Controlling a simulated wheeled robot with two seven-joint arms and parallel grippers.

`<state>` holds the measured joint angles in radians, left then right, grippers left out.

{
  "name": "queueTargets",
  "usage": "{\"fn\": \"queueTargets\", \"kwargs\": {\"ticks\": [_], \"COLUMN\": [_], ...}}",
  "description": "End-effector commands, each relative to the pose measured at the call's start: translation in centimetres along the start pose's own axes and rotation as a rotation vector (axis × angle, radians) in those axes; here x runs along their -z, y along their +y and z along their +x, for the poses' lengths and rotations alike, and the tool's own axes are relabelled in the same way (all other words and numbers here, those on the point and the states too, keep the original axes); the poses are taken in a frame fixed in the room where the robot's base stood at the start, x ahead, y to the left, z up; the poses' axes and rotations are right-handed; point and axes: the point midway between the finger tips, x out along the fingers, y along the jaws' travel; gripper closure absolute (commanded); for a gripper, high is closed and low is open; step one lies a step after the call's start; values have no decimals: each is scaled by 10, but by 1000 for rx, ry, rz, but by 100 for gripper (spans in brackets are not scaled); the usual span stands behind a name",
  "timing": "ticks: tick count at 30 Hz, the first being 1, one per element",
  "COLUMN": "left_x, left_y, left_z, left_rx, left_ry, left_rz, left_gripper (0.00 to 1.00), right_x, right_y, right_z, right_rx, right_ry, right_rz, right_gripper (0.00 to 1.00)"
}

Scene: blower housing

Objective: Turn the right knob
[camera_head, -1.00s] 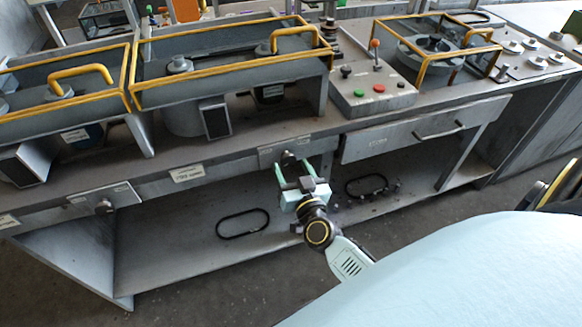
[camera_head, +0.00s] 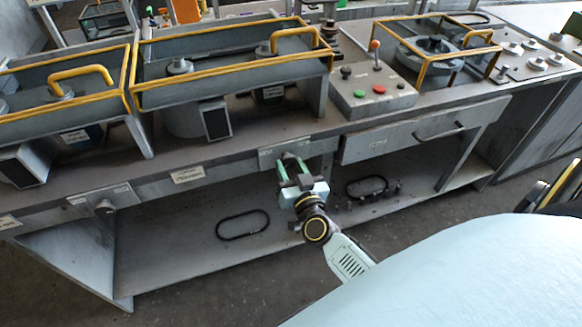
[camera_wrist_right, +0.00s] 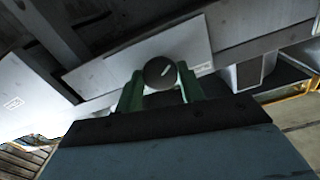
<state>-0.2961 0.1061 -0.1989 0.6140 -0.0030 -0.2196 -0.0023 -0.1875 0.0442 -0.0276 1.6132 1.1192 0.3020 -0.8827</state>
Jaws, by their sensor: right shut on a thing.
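The right knob is a dark round knob with a pale line on its face. It shows in the right wrist view (camera_wrist_right: 160,73), on a light plate (camera_wrist_right: 190,48). In the head view that plate (camera_head: 298,146) sits on the bench's front edge, and the knob is mostly hidden by my fingers. My right gripper (camera_head: 291,166) is at the plate, its green fingers on either side of the knob. In the wrist view my right gripper (camera_wrist_right: 160,92) is shut on the knob, and the pale line is tilted. My left gripper is not in view.
A second knob (camera_head: 104,206) is on a plate at the left of the bench front. A drawer (camera_head: 410,137) with a handle is right of my gripper. A lower shelf (camera_head: 180,250) holds black rings. A button box (camera_head: 372,92) stands above on the bench.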

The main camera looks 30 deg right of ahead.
Motion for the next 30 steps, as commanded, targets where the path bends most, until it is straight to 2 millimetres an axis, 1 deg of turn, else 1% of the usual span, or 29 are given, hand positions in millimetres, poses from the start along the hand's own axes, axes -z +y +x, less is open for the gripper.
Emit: {"fn": "queueTargets", "kwargs": {"ticks": [8, 21, 30], "left_x": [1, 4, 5], "left_y": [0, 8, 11], "left_z": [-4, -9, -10], "left_rx": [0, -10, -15], "left_ry": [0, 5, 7], "left_rz": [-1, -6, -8], "left_gripper": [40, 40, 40], "right_x": [0, 0, 0], "right_y": [0, -1, -1], "right_z": [0, 0, 0], "right_rx": [0, 0, 0], "right_ry": [0, 0, 0], "right_rz": [135, 467, 609], "right_gripper": [84, 84, 84]}}
